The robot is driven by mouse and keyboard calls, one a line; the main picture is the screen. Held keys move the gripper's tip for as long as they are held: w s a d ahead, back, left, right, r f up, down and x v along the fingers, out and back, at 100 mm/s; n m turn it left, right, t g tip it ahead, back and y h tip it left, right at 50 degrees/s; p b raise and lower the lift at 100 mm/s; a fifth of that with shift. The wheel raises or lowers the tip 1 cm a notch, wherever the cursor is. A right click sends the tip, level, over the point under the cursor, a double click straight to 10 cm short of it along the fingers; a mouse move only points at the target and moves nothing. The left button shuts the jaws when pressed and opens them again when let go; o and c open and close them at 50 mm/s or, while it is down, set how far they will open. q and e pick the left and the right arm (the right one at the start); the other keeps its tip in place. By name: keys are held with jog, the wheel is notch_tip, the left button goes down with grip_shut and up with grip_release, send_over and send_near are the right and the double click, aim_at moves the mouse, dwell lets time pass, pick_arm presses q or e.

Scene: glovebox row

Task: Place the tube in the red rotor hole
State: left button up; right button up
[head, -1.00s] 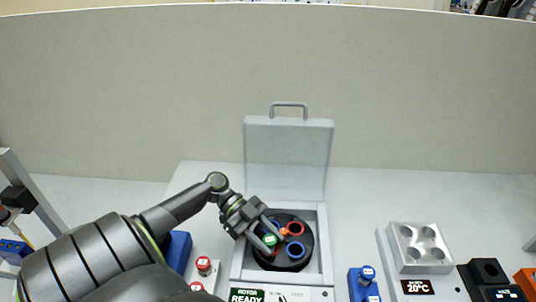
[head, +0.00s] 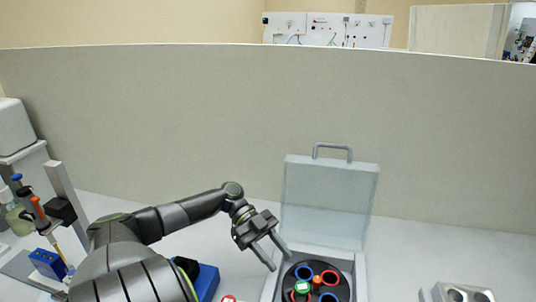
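The tube, seen as a green cap with a white centre (head: 302,287), stands upright at the left hole of the black rotor (head: 316,266). Its body is hidden inside the rotor, and the cap mostly covers that hole's ring. A red-ringed hole (head: 330,277) on the right looks empty. Blue-ringed holes show at the back (head: 304,271) and front (head: 328,297). My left gripper (head: 281,262) is open and empty, its fingers above and to the left of the cap, apart from it. My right gripper is out of view.
The centrifuge lid (head: 328,203) stands open behind the rotor. A blue block (head: 207,283) lies left of the centrifuge. A metal block with holes (head: 460,293) is at right. A pipette stand (head: 62,190) is at far left.

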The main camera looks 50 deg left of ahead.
pick_arm(q)
jog(key=v, duration=0.3)
jog(key=shift+d, duration=0.1)
dwell(0.6)
